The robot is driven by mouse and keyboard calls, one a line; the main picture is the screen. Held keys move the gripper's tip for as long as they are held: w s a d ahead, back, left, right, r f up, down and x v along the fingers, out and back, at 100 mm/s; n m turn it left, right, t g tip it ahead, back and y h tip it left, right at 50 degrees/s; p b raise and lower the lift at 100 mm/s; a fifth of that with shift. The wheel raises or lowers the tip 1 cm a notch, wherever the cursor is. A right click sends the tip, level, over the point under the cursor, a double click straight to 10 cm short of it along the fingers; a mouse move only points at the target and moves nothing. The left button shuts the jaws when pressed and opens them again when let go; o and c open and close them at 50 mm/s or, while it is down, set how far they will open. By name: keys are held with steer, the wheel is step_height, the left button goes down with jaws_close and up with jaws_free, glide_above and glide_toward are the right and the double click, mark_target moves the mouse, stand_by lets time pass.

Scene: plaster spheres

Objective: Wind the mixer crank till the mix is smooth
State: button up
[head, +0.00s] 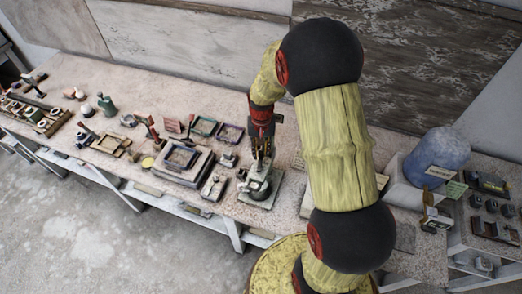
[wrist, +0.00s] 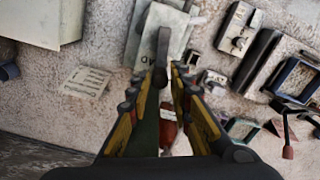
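The mixer (head: 257,188) stands near the front edge of the bench, a rounded grey body on a pale green-grey base plate (head: 268,202). My gripper (head: 261,156) points down right over it, its fingertips close to its top. In the wrist view, my gripper's fingertips (wrist: 168,73) are close together with a narrow gap. A dark upright bar (wrist: 162,46) shows just beyond the tips, over a pale plate. A small red piece (wrist: 168,110) shows between the fingers. The fingers hide much of the mixer. I cannot tell whether they hold the crank, and the mix is not visible.
A square stone tray (head: 193,176) and a small grey block (head: 213,187) stand left of the mixer. Several small frames, bottles and tools fill the bench further left. Bare bench (wrist: 40,105) surrounds a flat label in the wrist view.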

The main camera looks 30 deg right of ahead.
jaws_close()
stand_by(0.3)
steer(key=shift+w+a+n, duration=0.2)
steer(key=shift+a+n, duration=0.05)
steer(key=shift+n, duration=0.45)
steer(key=shift+w+a+n, duration=0.15)
steer(key=shift+a+n, duration=0.1)
steer(key=shift+n, duration=0.45)
steer(key=shift+w+a+n+b, duration=0.2)
steer(key=shift+a+n, duration=0.15)
steer(key=shift+n, duration=0.45)
steer(key=shift+w+a+n+b, duration=0.15)
steer(key=shift+a+n, duration=0.2)
steer(key=shift+n, duration=0.45)
steer(key=shift+s, duration=0.1)
steer(key=shift+o, duration=1.7)
jaws_free()
steer(key=shift+o, duration=0.4)
